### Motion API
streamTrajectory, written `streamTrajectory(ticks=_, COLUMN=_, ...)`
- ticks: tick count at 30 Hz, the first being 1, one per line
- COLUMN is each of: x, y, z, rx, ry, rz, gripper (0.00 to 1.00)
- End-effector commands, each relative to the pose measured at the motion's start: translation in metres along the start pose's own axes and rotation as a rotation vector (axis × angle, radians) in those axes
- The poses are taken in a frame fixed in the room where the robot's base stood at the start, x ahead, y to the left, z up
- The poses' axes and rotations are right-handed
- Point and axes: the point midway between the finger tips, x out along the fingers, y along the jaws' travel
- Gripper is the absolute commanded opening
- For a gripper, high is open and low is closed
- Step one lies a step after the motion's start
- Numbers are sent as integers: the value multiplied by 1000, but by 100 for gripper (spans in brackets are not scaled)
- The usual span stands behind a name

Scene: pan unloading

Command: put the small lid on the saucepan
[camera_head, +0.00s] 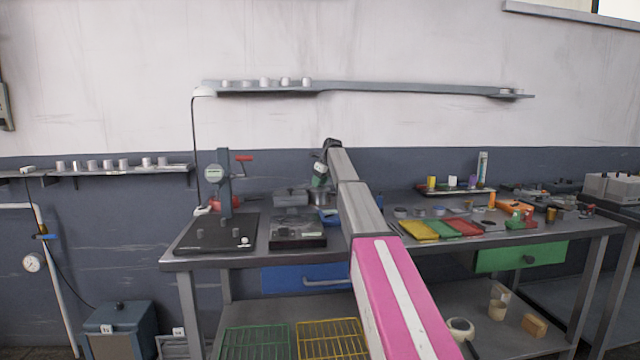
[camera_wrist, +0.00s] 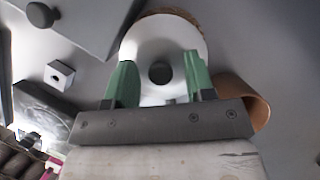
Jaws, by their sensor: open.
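My gripper (camera_wrist: 160,80) is open, its green fingers spread to either side of a white round thing (camera_wrist: 138,50) with a dark round centre. This may be the small lid; I cannot tell whether the centre is a knob or a hole. Contact with the fingers cannot be made out. A tan rim shows behind its far edge. In the head view my gripper (camera_head: 320,182) is small, over the back of the workbench, partly hidden by my arm. I cannot make out the saucepan for sure in either view.
The workbench (camera_head: 255,262) carries a dial gauge stand (camera_head: 224,180) at left and coloured trays (camera_head: 419,230) at right. A shelf (camera_head: 400,88) hangs above. In the wrist view a brown curved piece (camera_wrist: 258,108) lies close right of the fingers, and a knobbed box (camera_wrist: 85,22) is upper left.

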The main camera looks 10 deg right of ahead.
Motion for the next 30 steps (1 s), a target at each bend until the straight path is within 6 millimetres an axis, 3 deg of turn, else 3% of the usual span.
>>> streamTrajectory(ticks=5, x=-20, y=0, z=0, rx=0, ry=-1, rz=-1, gripper=49)
streamTrajectory(ticks=18, x=-103, y=0, z=0, rx=0, ry=-1, rz=-1, gripper=49)
streamTrajectory(ticks=24, x=-118, y=0, z=0, rx=0, ry=0, rz=0, gripper=49)
streamTrajectory(ticks=30, x=-120, y=0, z=0, rx=0, ry=0, rz=0, gripper=49)
